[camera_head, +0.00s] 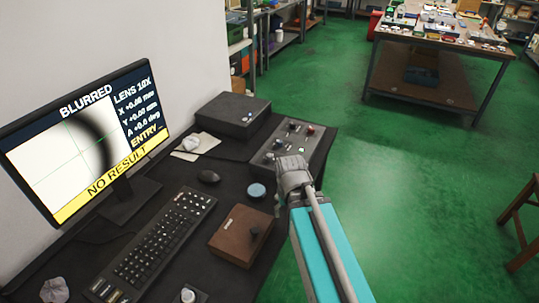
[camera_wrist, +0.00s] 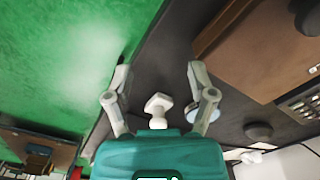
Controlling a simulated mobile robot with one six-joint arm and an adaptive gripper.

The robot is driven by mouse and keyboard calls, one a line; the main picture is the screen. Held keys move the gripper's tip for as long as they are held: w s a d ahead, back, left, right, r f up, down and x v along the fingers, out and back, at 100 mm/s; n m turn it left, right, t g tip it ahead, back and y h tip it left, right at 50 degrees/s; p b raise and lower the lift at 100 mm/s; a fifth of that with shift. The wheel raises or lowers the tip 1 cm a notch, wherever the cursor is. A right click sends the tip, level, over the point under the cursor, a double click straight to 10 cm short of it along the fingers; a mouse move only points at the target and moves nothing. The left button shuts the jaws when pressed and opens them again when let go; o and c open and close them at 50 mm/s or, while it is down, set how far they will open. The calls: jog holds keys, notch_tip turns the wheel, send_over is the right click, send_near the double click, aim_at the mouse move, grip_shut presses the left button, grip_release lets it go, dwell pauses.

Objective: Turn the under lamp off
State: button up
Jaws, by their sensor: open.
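The under lamp and its switch carry no label I can read. A grey control box (camera_head: 313,152) with several small knobs and a red button (camera_head: 311,129) stands at the desk's right edge. My gripper (camera_head: 278,203) is at the near end of this box and hides part of it. In the wrist view my gripper (camera_wrist: 158,72) has its fingers spread wide, with dark desk surface beyond them. A pale, knob-like piece (camera_wrist: 157,108) shows between the fingers; I cannot tell whether it is held or what it belongs to. The monitor (camera_head: 85,140) reads "BLURRED" and "NO RESULT".
A brown box (camera_head: 236,240) with a dark knob and a blue disc (camera_head: 257,191) lie left of my gripper. A keyboard (camera_head: 150,250), a mouse (camera_head: 208,177) and a dark case (camera_head: 233,115) share the desk. Green floor (camera_head: 400,190) is open to the right, before a workbench (camera_head: 425,85).

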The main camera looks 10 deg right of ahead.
aim_at(269, 155)
jog(key=w+r+m+p, duration=0.4)
jog(key=w+m, duration=0.1)
jog(key=w, duration=0.4)
jog(key=w+r+m+p, duration=0.5)
jog(key=w, duration=0.5)
jog(key=w+r+m+p, duration=0.4)
jog(key=w+m, duration=0.1)
jog(key=w, duration=0.5)
jog(key=shift+w+a+r, duration=0.2)
jog(key=shift+r, duration=0.05)
jog(key=shift+f, duration=0.1)
jog(key=f+b, duration=1.3)
jog(key=shift+s+f, duration=0.25)
jog(key=shift+f, duration=0.05)
jog(key=shift+b, duration=0.3)
